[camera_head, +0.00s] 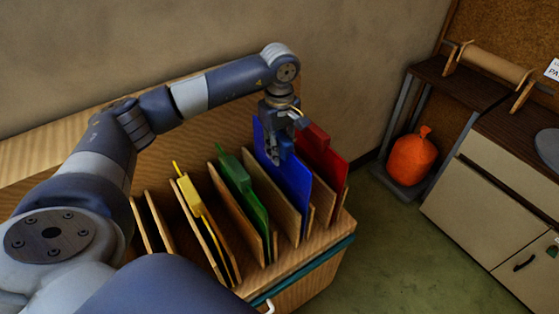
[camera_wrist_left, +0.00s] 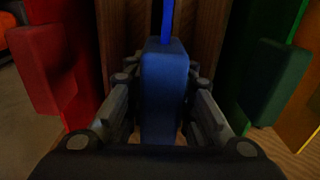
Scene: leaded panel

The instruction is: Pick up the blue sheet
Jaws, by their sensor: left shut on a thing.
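The blue sheet (camera_head: 286,178) stands upright in a slot of the wooden rack (camera_head: 258,284), between wooden dividers, in the head view. My left gripper (camera_head: 279,150) reaches down from above and is shut on the sheet's blue grip block. In the left wrist view the blue grip block of the blue sheet (camera_wrist_left: 164,85) sits between the two fingers of my left gripper (camera_wrist_left: 163,120), and the sheet's thin edge shows beyond it. The sheet's lower edge is hidden by the dividers. My right gripper is not in view.
A red sheet (camera_head: 318,152) stands just right of the blue one; a green sheet (camera_head: 242,188) and a yellow sheet (camera_head: 200,213) stand to its left. An orange sack (camera_head: 412,158) and a cabinet (camera_head: 479,199) are at the right. Green floor (camera_head: 385,250) lies clear between.

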